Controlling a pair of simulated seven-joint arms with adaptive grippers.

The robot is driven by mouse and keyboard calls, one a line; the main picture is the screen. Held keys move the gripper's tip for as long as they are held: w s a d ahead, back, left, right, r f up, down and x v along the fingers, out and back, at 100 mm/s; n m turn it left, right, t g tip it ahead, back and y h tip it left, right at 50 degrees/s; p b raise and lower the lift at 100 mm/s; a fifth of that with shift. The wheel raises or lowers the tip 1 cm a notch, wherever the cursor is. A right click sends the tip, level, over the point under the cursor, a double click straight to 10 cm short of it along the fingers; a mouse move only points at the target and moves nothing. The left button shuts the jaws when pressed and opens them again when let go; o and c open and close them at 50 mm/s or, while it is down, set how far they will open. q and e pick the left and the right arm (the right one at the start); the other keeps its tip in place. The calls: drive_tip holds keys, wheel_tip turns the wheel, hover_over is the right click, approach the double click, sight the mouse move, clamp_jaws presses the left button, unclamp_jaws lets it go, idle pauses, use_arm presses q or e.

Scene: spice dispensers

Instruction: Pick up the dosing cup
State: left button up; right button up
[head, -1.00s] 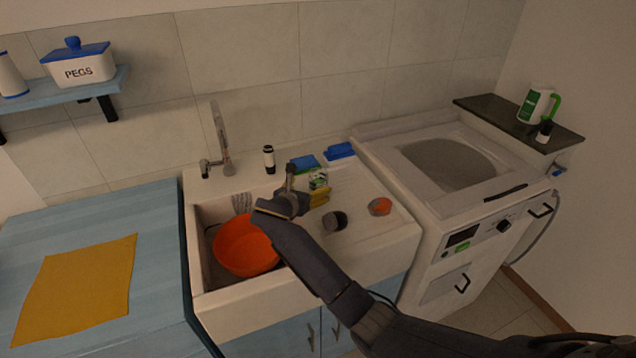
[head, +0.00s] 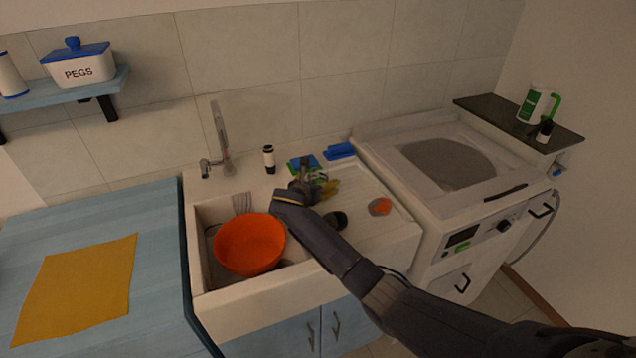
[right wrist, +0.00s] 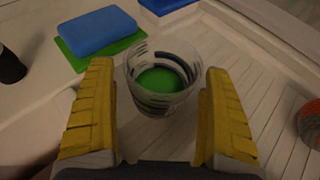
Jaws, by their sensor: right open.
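The dosing cup is a clear cup with dark rings and a green inside bottom. It stands upright in the right wrist view (right wrist: 162,82), on the ribbed white drainboard. In the head view my right gripper covers much of it. My right gripper (right wrist: 160,115) is open, with one yellow finger to the left and one to the right of the cup's near side. I cannot tell whether either finger touches it. In the head view the right gripper (head: 322,188) is over the drainboard, right of the basin. My left gripper is not in view.
A blue sponge on a green pad (right wrist: 98,33) lies behind the cup to the left, another blue block (head: 340,151) beside it. A dark round item (head: 337,220) and an orange-topped one (head: 380,206) stand nearer. The orange bowl (head: 248,244) sits in the basin.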

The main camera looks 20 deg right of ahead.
drive_tip(key=shift+c, duration=0.4)
drive_tip(key=c, duration=1.4)
drive_tip(key=shift+r, duration=0.3)
wheel_tip(320, 180, up, 19)
idle(0.8)
